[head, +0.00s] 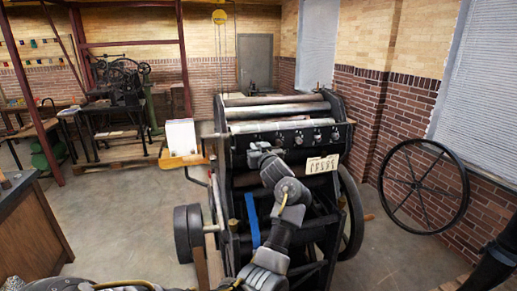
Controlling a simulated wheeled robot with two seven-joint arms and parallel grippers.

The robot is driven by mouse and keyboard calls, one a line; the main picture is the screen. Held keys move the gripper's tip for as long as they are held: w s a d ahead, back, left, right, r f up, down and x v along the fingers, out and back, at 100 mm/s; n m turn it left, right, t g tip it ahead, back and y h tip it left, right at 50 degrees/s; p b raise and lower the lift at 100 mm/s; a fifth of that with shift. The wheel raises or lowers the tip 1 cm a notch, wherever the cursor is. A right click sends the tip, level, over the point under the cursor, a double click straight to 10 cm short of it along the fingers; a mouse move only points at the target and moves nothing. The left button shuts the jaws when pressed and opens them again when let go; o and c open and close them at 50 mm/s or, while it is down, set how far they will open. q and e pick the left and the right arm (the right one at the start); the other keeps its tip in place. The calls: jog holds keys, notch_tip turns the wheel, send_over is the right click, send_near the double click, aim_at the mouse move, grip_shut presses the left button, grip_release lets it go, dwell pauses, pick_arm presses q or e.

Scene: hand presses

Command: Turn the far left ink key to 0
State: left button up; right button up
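The black hand press (335,205) stands in the middle of the head view. A row of small round ink keys (299,138) runs along its dark front bar below the rollers. My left gripper (258,150) is at the left end of this row, at or just in front of the far left key. The gripper covers that key's place, so the key and its setting cannot be read. The fingers are too small and dark to tell open from shut, or whether they touch the key. My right gripper is not in view.
Rollers (275,112) lie across the press top. A cream card with dark marks (322,164) sits below the keys at right. A large spoked wheel (424,186) stands by the brick wall. A wooden cabinet (30,230) is at left. Floor between cabinet and press is clear.

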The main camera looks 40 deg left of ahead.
pick_arm(q)
grip_shut()
jog(key=shift+f, duration=0.1)
jog(key=n+b, duration=1.5)
jog(key=n, duration=0.1)
jog(key=shift+b, duration=0.35)
jog(key=o, duration=0.8)
grip_release()
jog(key=shift+o, duration=0.2)
jog(key=shift+d, duration=0.15)
